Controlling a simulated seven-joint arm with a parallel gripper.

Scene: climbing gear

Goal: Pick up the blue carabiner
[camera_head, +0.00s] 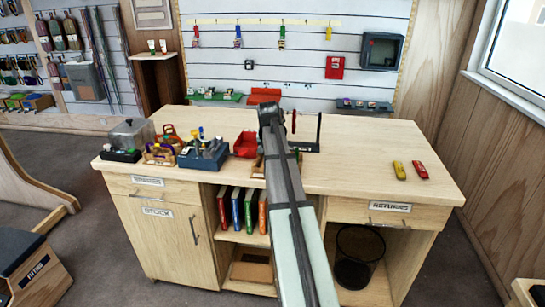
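My arm reaches up from the bottom edge over the middle of the wooden workbench (360,155). Its dark end, my gripper (270,110), is over the back half of the bench; its fingers are too small and hidden to tell open from shut. I cannot pick out a blue carabiner for certain. A small blue item (238,38) hangs from the wall strip, left of and above my gripper and well apart from it. A blue holder (205,158) with several small pieces stands on the bench left of my arm. Small items also crowd the left side, too small to identify.
A red bin (246,145) stands close left of my arm, and a dark rack (305,135) close right. A yellow item (399,170) and a red item (420,169) lie at the bench's right. Bare bench top lies between the rack and these. A clear-lidded box (131,133) stands far left.

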